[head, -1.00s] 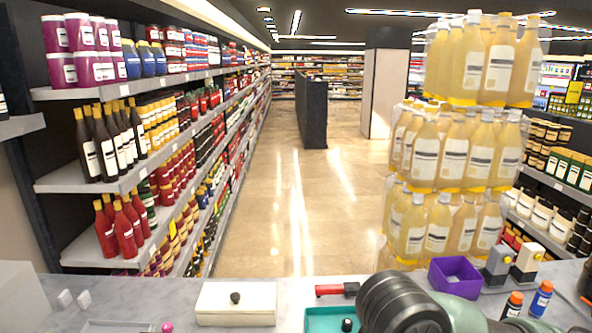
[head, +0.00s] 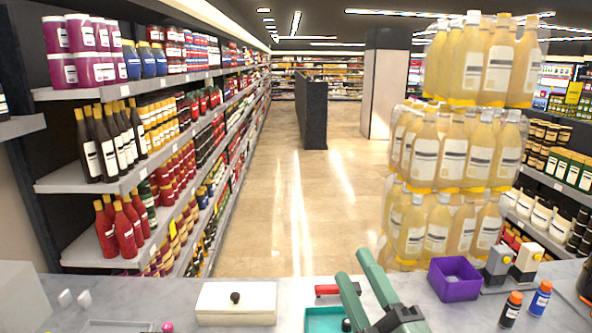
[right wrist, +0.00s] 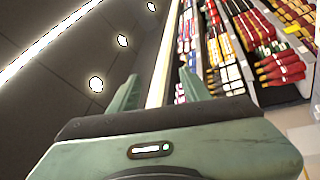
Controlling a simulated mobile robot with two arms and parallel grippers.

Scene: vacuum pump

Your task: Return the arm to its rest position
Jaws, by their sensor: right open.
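My right gripper (head: 352,264) rises above the front counter at the lower middle of the head view. Its two green fingers are apart and point up and away, with nothing between them. In the right wrist view the open fingers (right wrist: 158,80) point at the ceiling lights and tilted store shelves, and the gap is empty. In the head view the gripper stands in front of part of the teal tray (head: 317,321) and the red-ended tool (head: 328,290). My left gripper does not show.
A white lidded box (head: 212,304) sits on the grey marble counter (head: 170,296), left of the tray. A purple bin (head: 454,281), two small devices and two orange-capped bottles (head: 540,298) stand at the right. Stacked yellow bottles (head: 424,155) rise behind the counter.

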